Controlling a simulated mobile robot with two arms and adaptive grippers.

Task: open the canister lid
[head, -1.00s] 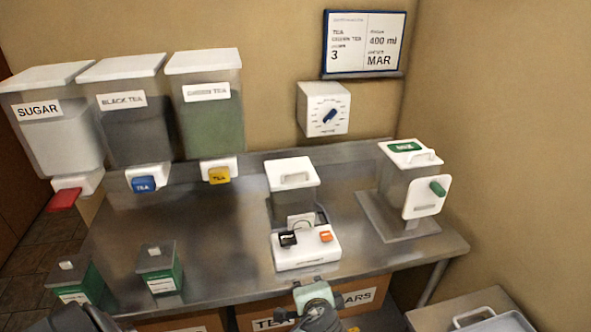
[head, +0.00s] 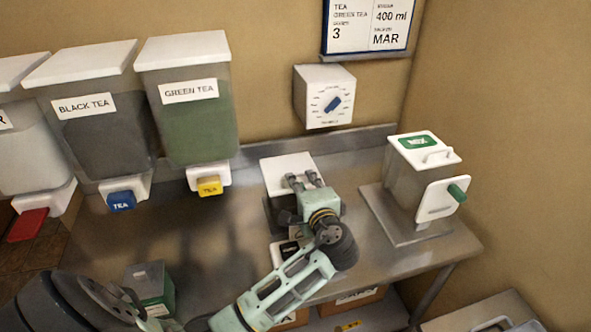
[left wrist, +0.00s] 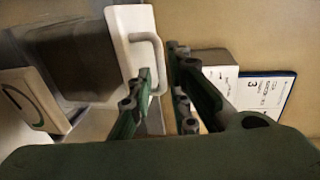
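The canister with a white lid (head: 272,168) stands on the steel counter, below the dial box and left of the MIX container. My left gripper (head: 303,181) is over this lid, its two fingertips apart and pointing at the lid's handle. The gripper covers the handle in the head view. In the left wrist view the white lid (left wrist: 120,22) shows a loop handle (left wrist: 158,52), with the handle's bar between the two open fingers. The lid looks seated on the canister. I cannot tell whether the fingers touch the handle. My right gripper is not in view.
The MIX container (head: 408,185) stands to the right on the steel counter (head: 352,262). Black tea (head: 93,128) and green tea (head: 200,125) dispensers hang at the left. A dial box (head: 326,97) is on the wall behind. A green box (head: 152,285) stands at front left.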

